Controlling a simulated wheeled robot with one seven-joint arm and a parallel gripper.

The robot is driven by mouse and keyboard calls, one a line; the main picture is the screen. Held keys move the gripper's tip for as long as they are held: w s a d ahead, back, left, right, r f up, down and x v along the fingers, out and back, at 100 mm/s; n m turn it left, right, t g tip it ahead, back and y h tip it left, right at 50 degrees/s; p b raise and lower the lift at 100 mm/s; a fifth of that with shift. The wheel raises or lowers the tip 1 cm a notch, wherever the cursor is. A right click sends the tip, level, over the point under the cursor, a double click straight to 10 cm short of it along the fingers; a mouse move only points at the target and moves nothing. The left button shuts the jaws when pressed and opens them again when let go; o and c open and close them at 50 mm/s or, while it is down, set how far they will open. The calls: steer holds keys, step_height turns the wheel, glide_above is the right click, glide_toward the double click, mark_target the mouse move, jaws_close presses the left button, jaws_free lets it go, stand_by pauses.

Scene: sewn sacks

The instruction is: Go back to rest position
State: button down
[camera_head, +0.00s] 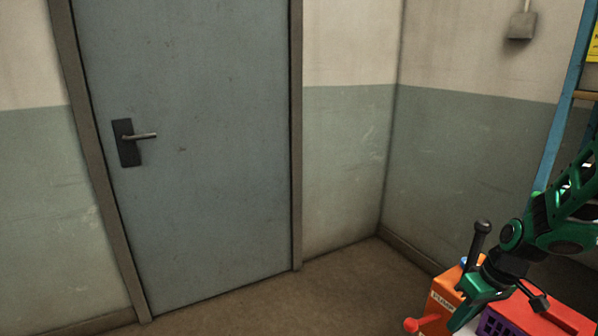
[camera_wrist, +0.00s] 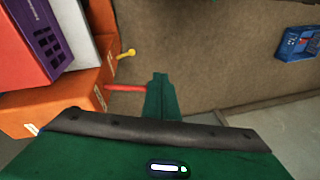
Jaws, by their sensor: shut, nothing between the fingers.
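My gripper (camera_head: 462,318) is at the lower right of the head view, at the end of my green arm, pointing down. It is shut and empty. It hangs in front of an orange box with a label (camera_head: 441,298), overlapping it in this view; I cannot tell whether they touch. In the wrist view my gripper (camera_wrist: 160,80) shows as narrow green fingers held together, with brown floor behind the tips. A red rod (camera_wrist: 125,88) from the orange box (camera_wrist: 88,88) ends close beside the fingers.
A purple crate (camera_head: 494,324) and red box (camera_head: 560,318) stand by the gripper. A blue ladder-like frame (camera_head: 560,110) is at right. A blue crate (camera_wrist: 297,43) lies on the floor. The closed grey door (camera_head: 190,150) has clear floor (camera_head: 270,308) before it.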

steer(key=s+d+r+m+h, duration=0.1)
steer(key=s+r+m, duration=0.3)
steer(key=s, duration=0.5)
steer(key=s+d+r+m+g+h, duration=0.1)
steer(key=s+d+r+m, duration=0.1)
steer(key=s+r+m, duration=0.3)
steer(key=s+r, duration=0.4)
steer(key=s, duration=0.1)
steer(key=shift+s, duration=0.3)
